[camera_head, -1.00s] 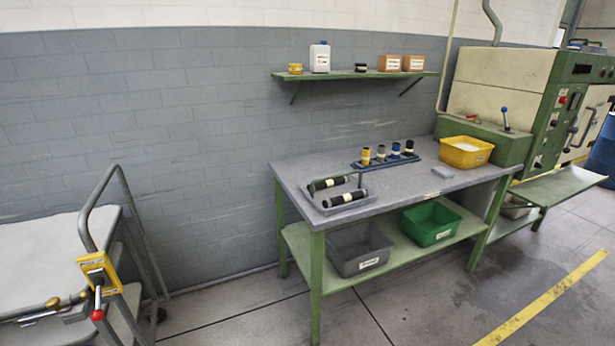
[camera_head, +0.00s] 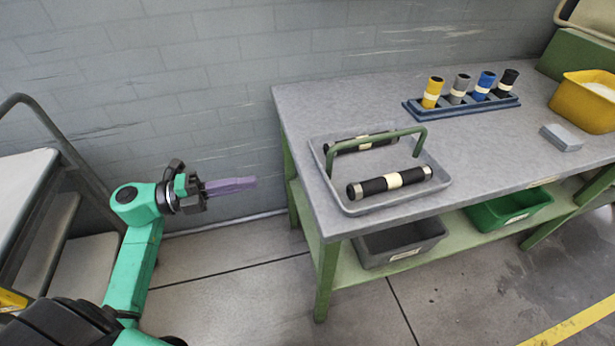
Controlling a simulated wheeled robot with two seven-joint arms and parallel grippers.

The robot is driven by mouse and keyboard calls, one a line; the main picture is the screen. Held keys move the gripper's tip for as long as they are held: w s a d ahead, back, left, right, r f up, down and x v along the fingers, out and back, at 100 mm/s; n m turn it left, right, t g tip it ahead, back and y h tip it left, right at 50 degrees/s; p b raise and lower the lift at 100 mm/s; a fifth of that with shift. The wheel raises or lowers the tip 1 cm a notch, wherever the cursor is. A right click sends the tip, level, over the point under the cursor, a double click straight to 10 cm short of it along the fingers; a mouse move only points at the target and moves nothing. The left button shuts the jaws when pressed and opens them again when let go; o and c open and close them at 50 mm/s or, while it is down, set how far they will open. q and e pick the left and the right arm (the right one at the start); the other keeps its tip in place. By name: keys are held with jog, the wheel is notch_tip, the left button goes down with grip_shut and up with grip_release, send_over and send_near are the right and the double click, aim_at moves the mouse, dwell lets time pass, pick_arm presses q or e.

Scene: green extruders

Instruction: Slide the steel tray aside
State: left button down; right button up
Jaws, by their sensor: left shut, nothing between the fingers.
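A grey steel tray (camera_head: 436,182) with a green arched handle (camera_head: 420,143) sits on the left end of the grey-topped table (camera_head: 300,100). Two black rollers with pale bands lie in it: a front one (camera_head: 370,188) and a back one (camera_head: 340,146) partly behind the handle. My left gripper (camera_head: 250,182), on a green arm, is in the air left of the table, apart from the tray. Its purple fingers are together, pointing right toward the table edge, with nothing between them. My right gripper is not in view.
A blue rack (camera_head: 415,112) with yellow, grey, blue and black cylinders stands behind and right of the tray. A grey block (camera_head: 562,138) and a yellow bin (camera_head: 575,105) are farther right. Grey (camera_head: 372,255) and green (camera_head: 490,218) bins sit on the lower shelf. A cart (camera_head: 60,150) stands left.

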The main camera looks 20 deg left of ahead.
aim_at(322, 168)
pick_arm(q)
jog(key=p+x, duration=0.3)
jog(key=x, duration=1)
jog(key=shift+w+a+r, duration=0.1)
jog(key=shift+w+d, duration=0.2)
jog(key=shift+d, duration=0.15)
jog(key=shift+x, duration=1.9)
